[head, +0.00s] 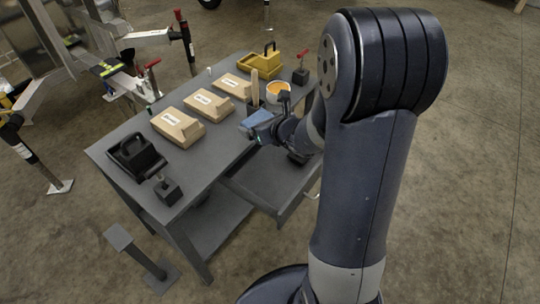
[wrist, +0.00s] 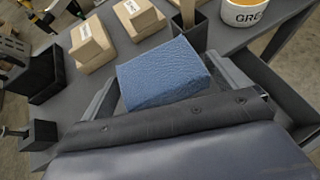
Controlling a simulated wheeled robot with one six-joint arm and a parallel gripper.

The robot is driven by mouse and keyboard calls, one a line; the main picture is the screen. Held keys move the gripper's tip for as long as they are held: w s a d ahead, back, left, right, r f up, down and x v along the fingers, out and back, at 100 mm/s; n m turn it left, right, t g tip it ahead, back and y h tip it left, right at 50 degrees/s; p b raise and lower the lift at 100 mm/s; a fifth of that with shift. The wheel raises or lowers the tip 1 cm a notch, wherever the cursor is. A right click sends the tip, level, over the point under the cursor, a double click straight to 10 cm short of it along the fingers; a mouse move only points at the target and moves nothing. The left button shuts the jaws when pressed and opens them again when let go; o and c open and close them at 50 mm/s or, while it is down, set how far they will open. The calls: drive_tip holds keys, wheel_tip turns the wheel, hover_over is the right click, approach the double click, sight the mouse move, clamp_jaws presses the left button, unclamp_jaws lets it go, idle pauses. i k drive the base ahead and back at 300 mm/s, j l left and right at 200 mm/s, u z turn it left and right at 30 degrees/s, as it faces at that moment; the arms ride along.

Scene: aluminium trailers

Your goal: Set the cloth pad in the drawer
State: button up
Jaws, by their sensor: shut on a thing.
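The blue cloth pad (wrist: 163,75) is between the two fingers of my gripper (wrist: 168,88), which is shut on it. In the head view the pad (head: 256,118) shows as a small blue block, held near the right edge of the grey table (head: 222,146). The drawer (head: 262,190) under the tabletop is pulled out to the right, and the part of its inside that shows looks empty. My gripper (head: 262,128) is above the table edge beside the open drawer. My arm hides part of the drawer's far end.
Several tan boxes (head: 178,127) stand along the table. A black case (head: 135,156) and a dark block (head: 167,189) are at the near end. A yellow case (head: 258,65), an orange-topped tub (head: 285,97) and a holder with a wooden handle (head: 254,88) are at the far end.

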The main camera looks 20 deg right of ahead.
sight(286, 188)
drive_tip(key=z, duration=1.4)
drive_tip(key=k+j+z, duration=0.45)
drive_tip(key=j, duration=0.15)
drive_tip(key=k+j+z, duration=0.4)
drive_tip(key=i+j, duration=0.05)
drive_tip(key=j, duration=0.1)
